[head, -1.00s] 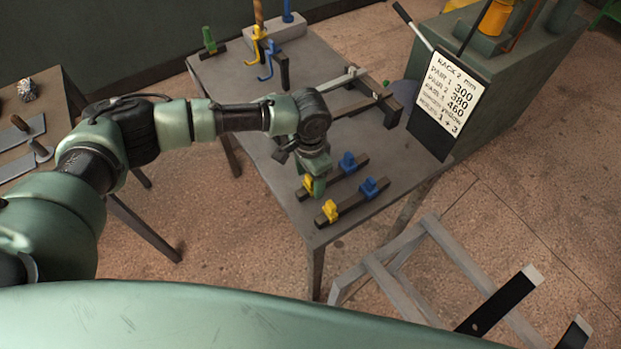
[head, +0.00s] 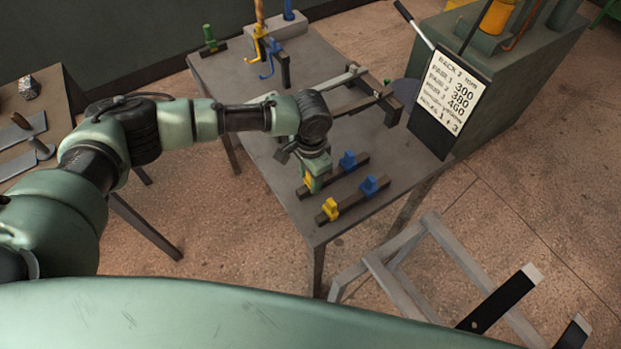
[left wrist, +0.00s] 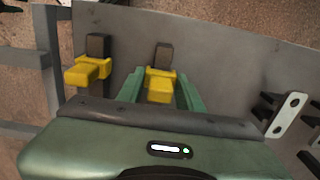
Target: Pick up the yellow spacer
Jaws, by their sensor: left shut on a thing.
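Two yellow spacers sit on dark bars on the grey table (head: 240,85). My left gripper (head: 313,184) comes down over the spacer on the farther bar and is shut on that yellow spacer (head: 308,181). In the left wrist view this spacer (left wrist: 160,86) lies between the two green fingers, still at the end of its dark bar. The other yellow spacer (head: 330,209) is on the nearer bar, free of the gripper; in the left wrist view (left wrist: 88,71) it is to the left. My right gripper is not in view.
Blue spacers (head: 347,160) (head: 369,185) sit on the same bars, close to my left gripper. A sign board (head: 448,98) stands right of the table. Yellow and blue hooks (head: 258,45) stand at the back. A grey frame (head: 400,285) is at the lower right.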

